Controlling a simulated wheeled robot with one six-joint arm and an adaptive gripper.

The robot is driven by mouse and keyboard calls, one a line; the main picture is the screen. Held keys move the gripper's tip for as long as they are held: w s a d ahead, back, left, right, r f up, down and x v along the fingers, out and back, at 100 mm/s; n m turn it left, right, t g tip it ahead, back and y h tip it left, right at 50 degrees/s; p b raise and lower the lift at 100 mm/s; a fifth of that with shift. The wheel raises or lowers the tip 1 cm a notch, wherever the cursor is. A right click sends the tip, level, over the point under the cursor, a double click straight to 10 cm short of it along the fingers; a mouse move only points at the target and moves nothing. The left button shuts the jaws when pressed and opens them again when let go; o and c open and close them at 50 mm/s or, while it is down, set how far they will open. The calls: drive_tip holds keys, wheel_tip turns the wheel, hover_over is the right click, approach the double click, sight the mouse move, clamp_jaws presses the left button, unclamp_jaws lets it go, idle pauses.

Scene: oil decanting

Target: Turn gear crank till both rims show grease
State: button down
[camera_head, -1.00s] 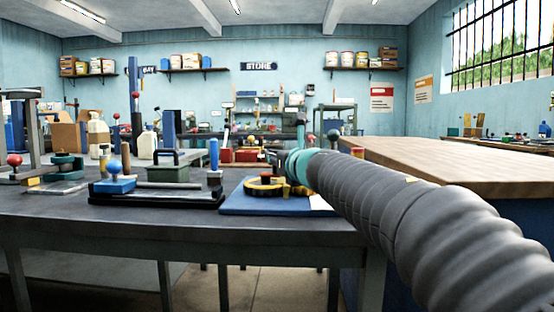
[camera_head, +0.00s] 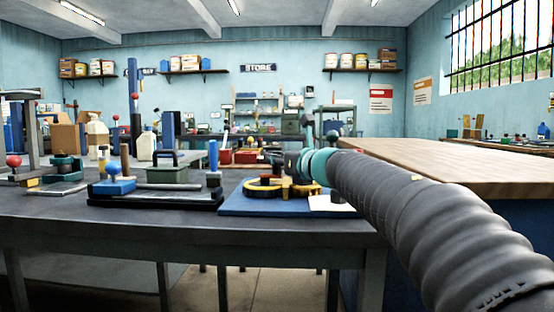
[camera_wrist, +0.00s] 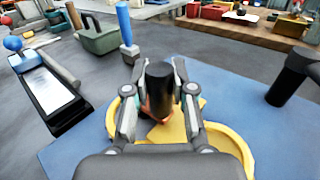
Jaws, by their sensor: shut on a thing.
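My gripper (camera_wrist: 160,95) is shut on a black upright crank handle (camera_wrist: 159,78). Below it is a yellow gear assembly (camera_wrist: 230,140) with curved rims on a blue mat (camera_wrist: 75,150). An orange part shows under the handle. In the head view the yellow gear (camera_head: 263,188) lies on the blue mat (camera_head: 235,205) near the table's right end, with my gripper (camera_head: 290,168) over its right side. My gripper and wrist hide part of the gear. I cannot make out grease on the rims.
A dark post (camera_wrist: 291,75) stands on the mat's right side. A white sheet (camera_head: 322,204) lies at its right. Left of the mat are a black tray (camera_head: 155,199), a blue-handled tool (camera_head: 213,160) and a green box (camera_head: 173,172). A wooden-topped bench (camera_head: 450,165) stands to the right.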

drive_tip(key=c, duration=1)
unclamp_jaws()
drive_tip(key=shift+o, duration=0.2)
drive_tip(key=v, duration=1.2)
